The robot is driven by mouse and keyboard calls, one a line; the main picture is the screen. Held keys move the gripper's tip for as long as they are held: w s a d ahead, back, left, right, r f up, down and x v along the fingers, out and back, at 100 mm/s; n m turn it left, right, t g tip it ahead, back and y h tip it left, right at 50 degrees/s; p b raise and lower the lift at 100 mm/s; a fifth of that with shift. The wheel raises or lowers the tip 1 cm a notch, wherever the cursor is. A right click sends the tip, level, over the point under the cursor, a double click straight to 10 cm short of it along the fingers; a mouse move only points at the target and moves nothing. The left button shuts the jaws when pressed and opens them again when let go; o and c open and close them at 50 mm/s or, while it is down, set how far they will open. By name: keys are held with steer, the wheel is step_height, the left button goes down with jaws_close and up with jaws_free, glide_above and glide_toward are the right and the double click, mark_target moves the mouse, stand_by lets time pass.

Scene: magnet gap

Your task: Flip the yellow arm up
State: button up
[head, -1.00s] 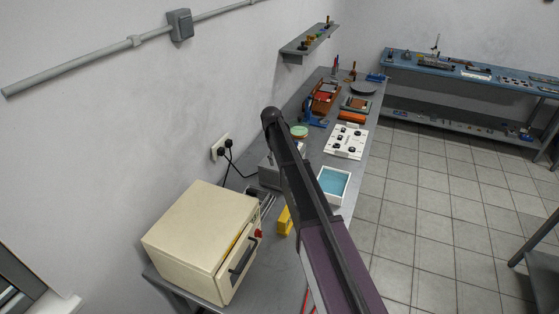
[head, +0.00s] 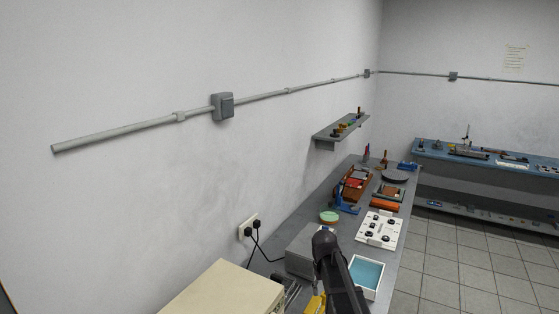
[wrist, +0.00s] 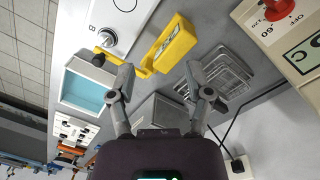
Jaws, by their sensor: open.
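A yellow piece (wrist: 178,42), long and flat with a small pale window, lies beyond my fingertips in the wrist view. A yellow foot-like part (wrist: 140,69) sits at its near left end. I cannot tell which part is the yellow arm or how it is hinged. In the head view only a bit of yellow (head: 316,304) shows at the bottom, mostly hidden by my arm. My gripper (wrist: 160,80) is open and empty, its two fingers spread wide, apart from the yellow piece.
A wire rack (wrist: 225,75) stands right of my fingers, and a grey box (wrist: 156,115) shows between them. A blue-lined white tray (wrist: 85,90) is at left. A white device with a dial (wrist: 118,28) and a cream device with a red knob (wrist: 300,45) stand beyond.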

steer(key=s+d+f+b, duration=0.1)
steer(key=s+f+b, duration=0.1)
steer(key=s, duration=0.6)
steer(key=s+d+f+m+b, duration=0.1)
steer(key=s+f+b, duration=0.1)
steer(key=s, duration=0.7)
steer(key=shift+d+f+m+y+b, duration=0.2)
steer(key=shift+f+m+y+b, duration=0.1)
steer(key=shift+f, duration=0.55)
